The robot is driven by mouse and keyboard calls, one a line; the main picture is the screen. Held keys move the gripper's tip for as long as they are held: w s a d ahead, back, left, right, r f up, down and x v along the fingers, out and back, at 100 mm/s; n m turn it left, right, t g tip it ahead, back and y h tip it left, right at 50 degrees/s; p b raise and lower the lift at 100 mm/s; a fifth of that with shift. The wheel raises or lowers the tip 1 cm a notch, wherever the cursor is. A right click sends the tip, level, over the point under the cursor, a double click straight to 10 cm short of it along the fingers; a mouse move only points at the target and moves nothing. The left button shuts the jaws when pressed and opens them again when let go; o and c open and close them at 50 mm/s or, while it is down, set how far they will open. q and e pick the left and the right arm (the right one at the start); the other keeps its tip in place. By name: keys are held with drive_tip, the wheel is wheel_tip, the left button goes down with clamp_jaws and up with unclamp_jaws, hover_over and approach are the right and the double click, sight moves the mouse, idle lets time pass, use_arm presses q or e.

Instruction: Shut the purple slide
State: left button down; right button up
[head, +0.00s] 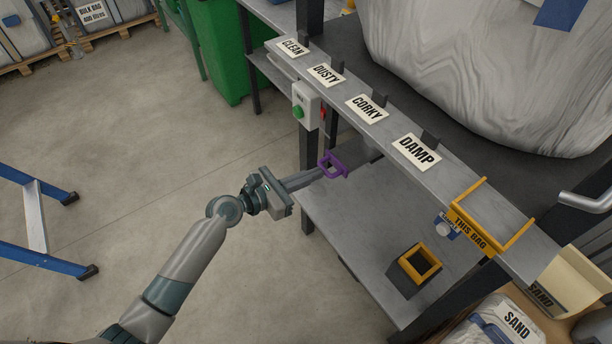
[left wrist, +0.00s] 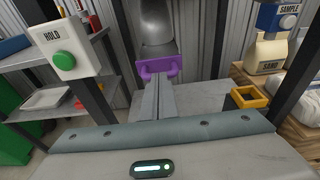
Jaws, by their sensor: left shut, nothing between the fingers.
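The purple slide's handle (head: 332,166) is a small purple loop below the label shelf, beside a grey part under that shelf. In the left wrist view the purple handle (left wrist: 158,66) spans the lower end of a grey spout (left wrist: 157,25). My left gripper (head: 322,172) is shut and empty, with its fingertips right at the handle. In the left wrist view the closed fingers (left wrist: 158,84) point straight at the handle's middle. I cannot tell whether they touch it. How far the slide stands out is hard to see. My right gripper is not in view.
A label shelf (head: 385,128) with several cards runs above the handle. A box with a green button (head: 299,112) hangs at its left. A yellow-rimmed box (head: 420,262) stands on the lower shelf. A yellow frame (head: 484,216) sits at the right. Open floor (head: 130,130) lies left.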

sight(336, 162)
use_arm(q)
drive_tip(key=p+x, duration=0.1)
drive_tip(key=x, duration=0.2)
drive_tip(key=r+p+x, duration=0.1)
drive_tip(key=x, duration=0.2)
drive_tip(key=shift+w+d+r, duration=0.15)
drive_tip(key=shift+r, duration=0.05)
drive_tip(key=shift+r, duration=0.15)
idle(0.4)
